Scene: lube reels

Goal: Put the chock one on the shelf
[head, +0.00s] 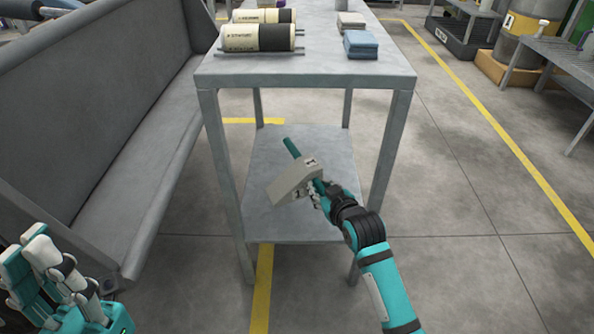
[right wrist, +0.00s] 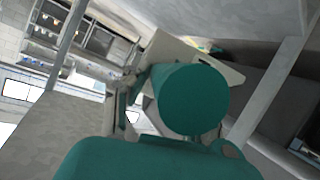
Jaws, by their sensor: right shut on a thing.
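The chock one (head: 290,184) is a grey wedge-like block marked "1" with a teal rod-like handle. My right gripper (head: 321,194) is shut on it and holds it tilted in front of the table, overlapping the lower shelf (head: 260,220) in the head view. I cannot tell whether the chock touches the shelf. In the right wrist view, the end of the teal handle (right wrist: 195,100) fills the middle, with the grey block (right wrist: 175,48) partly hidden behind it. My left gripper (head: 28,262) is at the lower left, away from the table; its opening is unclear.
Table legs (head: 392,140) stand at the shelf's corners. A grey bench (head: 150,150) runs along the left.

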